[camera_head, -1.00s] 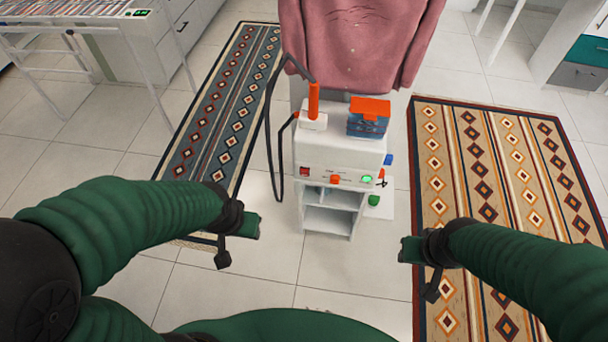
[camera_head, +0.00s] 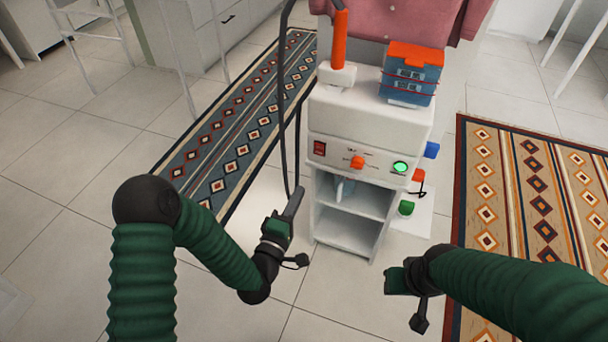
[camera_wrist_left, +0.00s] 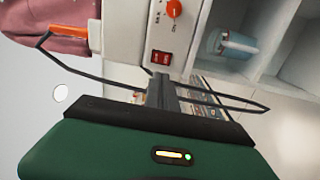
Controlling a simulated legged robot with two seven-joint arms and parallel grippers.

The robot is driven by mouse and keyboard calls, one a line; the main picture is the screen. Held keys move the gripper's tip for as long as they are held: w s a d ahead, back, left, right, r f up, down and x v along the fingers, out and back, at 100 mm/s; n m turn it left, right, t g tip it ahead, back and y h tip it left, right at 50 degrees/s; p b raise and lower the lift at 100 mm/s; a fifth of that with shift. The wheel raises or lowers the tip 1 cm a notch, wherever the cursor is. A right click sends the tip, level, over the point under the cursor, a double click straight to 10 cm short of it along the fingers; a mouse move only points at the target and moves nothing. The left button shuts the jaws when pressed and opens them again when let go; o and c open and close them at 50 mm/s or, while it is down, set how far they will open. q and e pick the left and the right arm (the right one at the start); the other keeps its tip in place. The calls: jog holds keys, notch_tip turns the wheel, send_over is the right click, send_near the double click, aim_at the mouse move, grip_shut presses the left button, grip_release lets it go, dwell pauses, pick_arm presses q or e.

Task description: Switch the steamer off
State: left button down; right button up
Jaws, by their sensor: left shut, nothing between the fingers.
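The steamer (camera_head: 370,115) is a white unit with an orange-handled wand (camera_head: 339,40) on top. Its front panel holds a red rocker switch (camera_head: 319,148), an orange knob (camera_head: 357,162) and a lit green light (camera_head: 400,167). The red switch (camera_wrist_left: 162,57) and orange knob (camera_wrist_left: 174,9) also show in the left wrist view. My left gripper (camera_head: 295,202) is shut and empty, below and left of the switch, apart from the panel. Its fingers show in the left wrist view (camera_wrist_left: 161,90). My right gripper (camera_head: 392,281) is low in front of the steamer; its finger state is unclear.
A blue box with an orange top (camera_head: 410,75) sits on the steamer. A dark hose (camera_head: 282,110) hangs at its left side. Open shelves (camera_head: 347,225) lie below the panel; a mug (camera_wrist_left: 228,43) stands there. Patterned rugs (camera_head: 235,140) flank the unit. A pink garment (camera_head: 440,18) hangs behind.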

aim_at(318, 148)
pick_arm(q)
jog(key=shift+s+a+r+n, duration=0.1)
jog(key=shift+a+n, duration=0.1)
jog(key=shift+n, duration=0.2)
pick_arm(e)
jog(key=shift+f, duration=0.15)
jog(key=shift+a, duration=0.1)
